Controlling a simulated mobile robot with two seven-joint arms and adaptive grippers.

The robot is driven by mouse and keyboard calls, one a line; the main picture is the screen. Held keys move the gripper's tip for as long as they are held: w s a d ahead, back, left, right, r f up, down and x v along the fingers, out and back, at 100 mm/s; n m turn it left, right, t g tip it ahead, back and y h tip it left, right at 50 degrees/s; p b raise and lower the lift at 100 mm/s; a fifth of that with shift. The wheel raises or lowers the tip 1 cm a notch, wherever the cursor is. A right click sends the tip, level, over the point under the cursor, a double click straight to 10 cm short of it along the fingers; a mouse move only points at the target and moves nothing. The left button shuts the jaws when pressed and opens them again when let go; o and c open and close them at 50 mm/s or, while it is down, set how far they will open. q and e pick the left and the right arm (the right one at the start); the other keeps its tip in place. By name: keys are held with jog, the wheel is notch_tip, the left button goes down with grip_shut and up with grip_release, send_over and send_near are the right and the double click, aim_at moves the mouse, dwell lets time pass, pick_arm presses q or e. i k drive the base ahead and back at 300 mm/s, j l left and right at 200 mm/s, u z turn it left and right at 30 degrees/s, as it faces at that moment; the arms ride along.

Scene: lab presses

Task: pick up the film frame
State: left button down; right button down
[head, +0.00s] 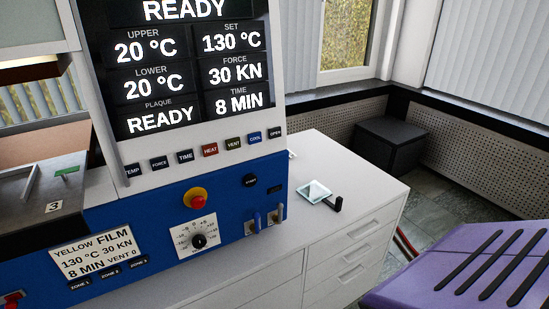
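A small flat square piece (314,192) with a pale, glassy middle lies on the white cabinet top, right of the press. A short black handle or block (336,203) is at its right end. It looks like the film frame, though it is too small to be certain. Neither of my grippers shows in the head view, and nothing is seen touching the piece.
The blue and white press (190,215) with its lit display fills the left and middle. The white drawer cabinet (365,190) has bare top around the piece. A purple slotted surface (475,272) is at lower right. A dark box (390,143) stands on the floor behind.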

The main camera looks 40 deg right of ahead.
aim_at(315, 192)
jog(key=z, duration=1.6)
jog(key=i+l+u, duration=0.1)
jog(key=u, duration=0.3)
jog(key=i+l+u, duration=0.1)
jog(key=u, duration=0.35)
jog(key=i+l+u, duration=0.2)
jog(key=l, duration=0.4)
jog(key=l+u, duration=0.25)
jog(key=l, duration=0.3)
jog(key=i+l+u, duration=0.1)
jog(key=l, duration=1)
